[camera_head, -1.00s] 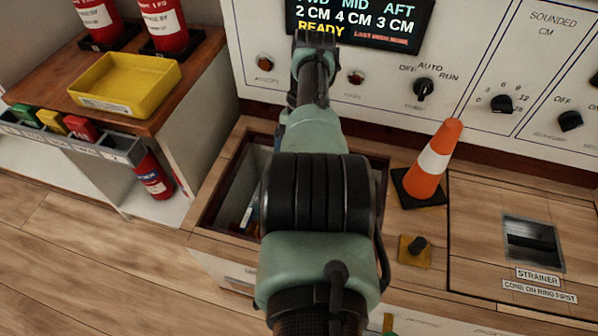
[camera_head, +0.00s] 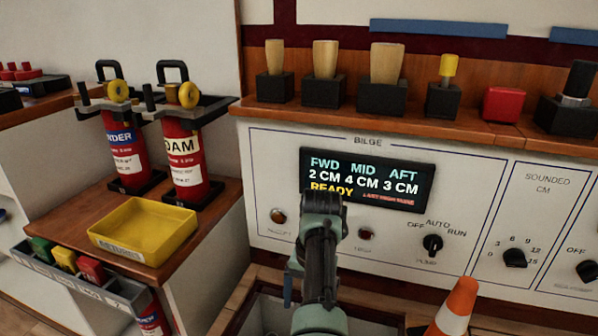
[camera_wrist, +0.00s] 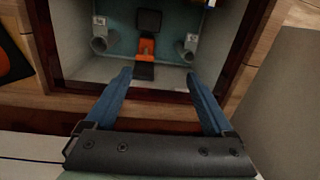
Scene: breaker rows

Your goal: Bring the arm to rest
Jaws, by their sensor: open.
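My gripper (camera_wrist: 160,75) is open and empty in the wrist view, its two blue fingers spread apart. It points at an open-topped bin (camera_wrist: 75,82) with pale inner walls and a dark rim. Most of the gripper is hidden or out of frame in the head view.
In the bin are two grey tubes (camera_wrist: 99,44) and an orange-and-black object (camera_wrist: 146,48). An orange cone (camera_head: 455,305) stands right of my arm. A yellow tray (camera_head: 145,228) and red extinguishers (camera_head: 184,160) stand on the left bench.

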